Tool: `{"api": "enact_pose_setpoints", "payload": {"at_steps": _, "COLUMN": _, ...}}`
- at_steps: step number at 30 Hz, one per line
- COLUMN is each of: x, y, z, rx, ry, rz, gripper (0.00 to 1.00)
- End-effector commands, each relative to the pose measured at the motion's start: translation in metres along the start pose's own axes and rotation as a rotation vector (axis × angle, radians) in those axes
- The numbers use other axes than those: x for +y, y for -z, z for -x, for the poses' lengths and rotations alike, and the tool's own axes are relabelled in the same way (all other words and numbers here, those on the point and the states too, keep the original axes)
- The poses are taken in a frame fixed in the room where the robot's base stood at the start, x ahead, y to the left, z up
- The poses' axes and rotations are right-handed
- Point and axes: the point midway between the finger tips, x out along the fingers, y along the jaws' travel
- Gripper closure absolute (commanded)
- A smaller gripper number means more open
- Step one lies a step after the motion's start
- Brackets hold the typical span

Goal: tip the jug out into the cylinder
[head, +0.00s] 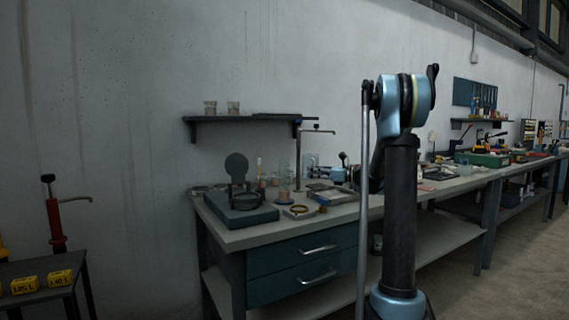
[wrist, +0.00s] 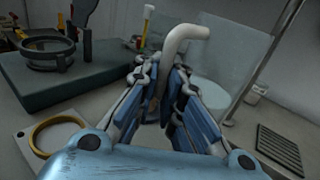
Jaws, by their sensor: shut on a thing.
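My gripper (wrist: 163,82) has its two blue-padded fingers closed around a pale, bent handle (wrist: 184,36), which rises between them and curves right. A large clear jug body (wrist: 228,62) seems to stand behind the handle; its outline is faint, and I cannot tell whether it touches the bench. In the head view my gripper (head: 343,168) is small, beside the clear glassware at the bench's back. A tall clear cylinder (head: 284,178) with tan contents low in it stands upright left of my gripper. I cannot make out the cylinder surely in the wrist view.
A dark green block (head: 240,214) with a ring and round plate stands at the bench's left. A brass ring (wrist: 56,134) lies on a pale plate near my gripper. A metal stand (wrist: 268,55) rises at right, near a slotted grey tray (wrist: 279,148). A shelf (head: 247,118) hangs above.

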Motion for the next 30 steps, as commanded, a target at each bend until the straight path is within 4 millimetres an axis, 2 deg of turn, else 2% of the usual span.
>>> {"api": "enact_pose_setpoints", "payload": {"at_steps": 30, "x": 0.01, "y": -0.024, "z": -0.015, "rx": 0.394, "ry": 0.0, "rz": 0.235, "gripper": 1.0}}
